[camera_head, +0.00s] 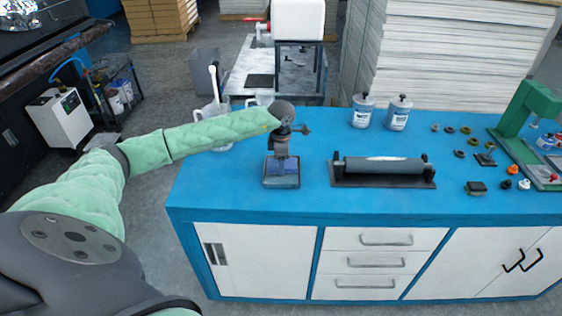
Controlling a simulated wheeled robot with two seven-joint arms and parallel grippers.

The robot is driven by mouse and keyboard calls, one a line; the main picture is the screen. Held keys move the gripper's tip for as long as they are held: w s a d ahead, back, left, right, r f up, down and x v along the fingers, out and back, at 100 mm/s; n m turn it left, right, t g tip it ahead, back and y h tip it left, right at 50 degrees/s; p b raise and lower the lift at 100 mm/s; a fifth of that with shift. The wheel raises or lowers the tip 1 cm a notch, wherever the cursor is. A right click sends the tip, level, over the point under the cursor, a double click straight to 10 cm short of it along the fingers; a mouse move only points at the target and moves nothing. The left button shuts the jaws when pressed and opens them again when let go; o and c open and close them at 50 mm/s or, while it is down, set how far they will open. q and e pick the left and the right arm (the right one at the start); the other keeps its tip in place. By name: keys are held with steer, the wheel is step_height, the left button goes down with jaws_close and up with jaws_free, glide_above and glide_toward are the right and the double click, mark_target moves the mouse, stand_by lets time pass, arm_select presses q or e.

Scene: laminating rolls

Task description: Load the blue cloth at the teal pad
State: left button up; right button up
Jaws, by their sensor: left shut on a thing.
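My left gripper (281,153) points straight down over a small dark-rimmed tray (281,186) near the middle of the blue worktop. It is shut on the blue cloth (283,167), which shows as a darker blue patch just below the fingers, at the tray. The fingers hide part of the cloth, and I cannot tell whether it is clear of the tray floor. I cannot make out a separate teal pad. My right gripper is not in view.
A grey roller on a dark stand (382,170) lies right of the tray. Two labelled bottles (363,112) stand behind it. A clear jug (216,119) is behind my left forearm. Small parts and a green press (524,115) fill the right end. The front worktop strip is clear.

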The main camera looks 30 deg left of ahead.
arm_select(q)
steer(key=shift+f+b, duration=0.4)
steer(key=shift+f, duration=0.05)
stand_by(0.8)
steer(key=shift+f+b, duration=0.15)
steer(key=shift+b, duration=0.25)
stand_by(1.7)
steer(key=shift+r+p, duration=0.75)
steer(key=shift+r, duration=2.85)
